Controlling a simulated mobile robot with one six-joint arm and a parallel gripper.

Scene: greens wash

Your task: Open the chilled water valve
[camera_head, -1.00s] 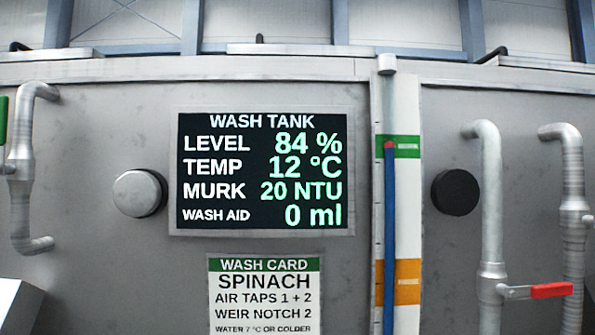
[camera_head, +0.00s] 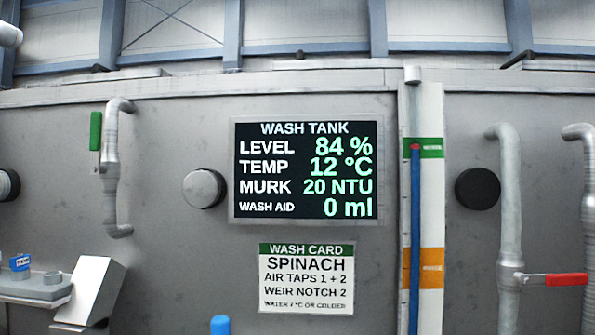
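Two pipes with lever handles show on the grey tank wall, and no label tells me which is the chilled water valve. The left pipe (camera_head: 111,170) has a green lever (camera_head: 95,131) standing upright beside it. The right pipe (camera_head: 509,215) has a red lever (camera_head: 566,280) lying level, pointing right across the pipe's line. The wash tank display (camera_head: 306,170) reads level 84 %, temp 12 °C, murk 20 NTU, wash aid 0 ml. The wash card (camera_head: 306,278) says spinach, air taps 1 + 2, weir notch 2, water 7 °C or colder. My gripper is out of view.
A level gauge (camera_head: 415,230) with a blue column stands right of the display. Round knobs sit on the wall, one grey (camera_head: 204,188) and one black (camera_head: 478,188). A shelf (camera_head: 40,290) with a blue-tagged item is at lower left. A blue rounded top (camera_head: 220,325) pokes up at the bottom.

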